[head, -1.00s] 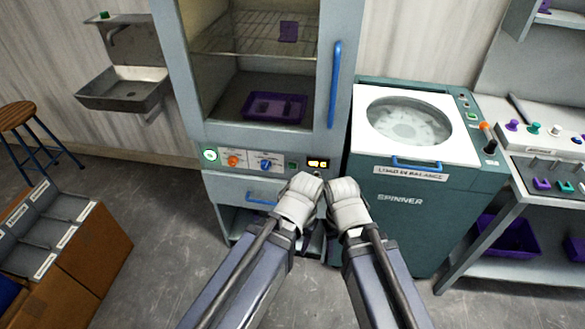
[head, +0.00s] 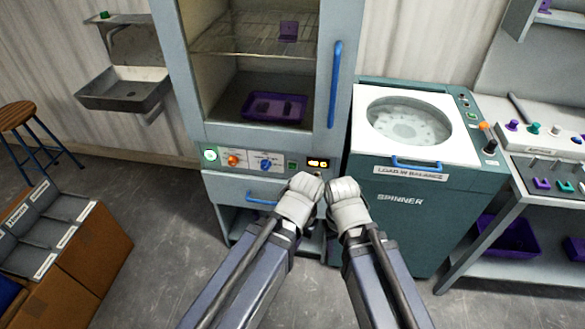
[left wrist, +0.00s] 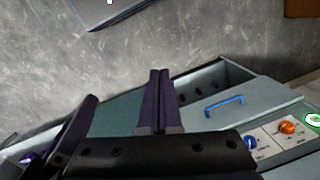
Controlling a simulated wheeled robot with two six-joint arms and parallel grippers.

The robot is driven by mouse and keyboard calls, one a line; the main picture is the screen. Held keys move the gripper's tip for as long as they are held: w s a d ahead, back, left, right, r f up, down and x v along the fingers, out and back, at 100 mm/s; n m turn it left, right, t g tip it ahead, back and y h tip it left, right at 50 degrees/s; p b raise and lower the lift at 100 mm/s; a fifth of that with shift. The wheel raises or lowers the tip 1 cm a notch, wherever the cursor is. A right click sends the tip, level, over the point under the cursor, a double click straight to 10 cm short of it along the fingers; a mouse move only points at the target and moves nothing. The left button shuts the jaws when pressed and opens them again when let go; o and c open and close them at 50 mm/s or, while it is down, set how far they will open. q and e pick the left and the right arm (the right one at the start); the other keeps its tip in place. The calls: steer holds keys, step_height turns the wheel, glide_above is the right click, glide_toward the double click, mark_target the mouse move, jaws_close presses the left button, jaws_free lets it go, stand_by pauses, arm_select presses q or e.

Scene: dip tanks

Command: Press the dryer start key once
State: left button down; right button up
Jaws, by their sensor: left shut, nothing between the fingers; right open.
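The dryer (head: 196,60) is a pale blue-grey cabinet with a glass door and a control panel (head: 250,160) below it. A small green key (head: 292,165) sits on the panel, left of a lit display (head: 318,163); I cannot read a label on it. My left gripper (head: 304,184) is just below the key and display, apart from the key as far as I can tell. In the left wrist view its dark fingers (left wrist: 159,98) are shut and empty. My right gripper (head: 343,187) is beside it, open, its fingers mostly hidden by the wrist.
The panel also has an orange knob (head: 233,160) and a blue knob (head: 266,164). A drawer with a blue handle (head: 262,200) is underneath. A teal spinner (head: 420,215) stands close on the right.

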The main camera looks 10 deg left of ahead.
mark_target(292, 166)
stand_by(0.8)
arm_select(q)
steer(key=w+f+n+t+h+b, duration=0.25)
steer(key=w+f+n+b, duration=0.4)
steer(key=w, duration=0.55)
steer(key=w+a+f+n+t+b, duration=0.1)
steer(key=w+a+n+t+b, duration=0.2)
steer(key=w, duration=0.4)
steer(key=w+a+f+n+t+b, duration=0.2)
steer(key=w+a+n+t+b, duration=0.1)
steer(key=w+b, duration=0.3)
steer(key=shift+w+a+n+t+h, duration=0.35)
steer(key=shift+w+a+n+h, duration=0.1)
steer(key=shift+a, duration=0.1)
steer(key=shift+w+d, duration=0.15)
steer(key=shift+w, duration=4.2)
steer(key=shift+w, duration=0.15)
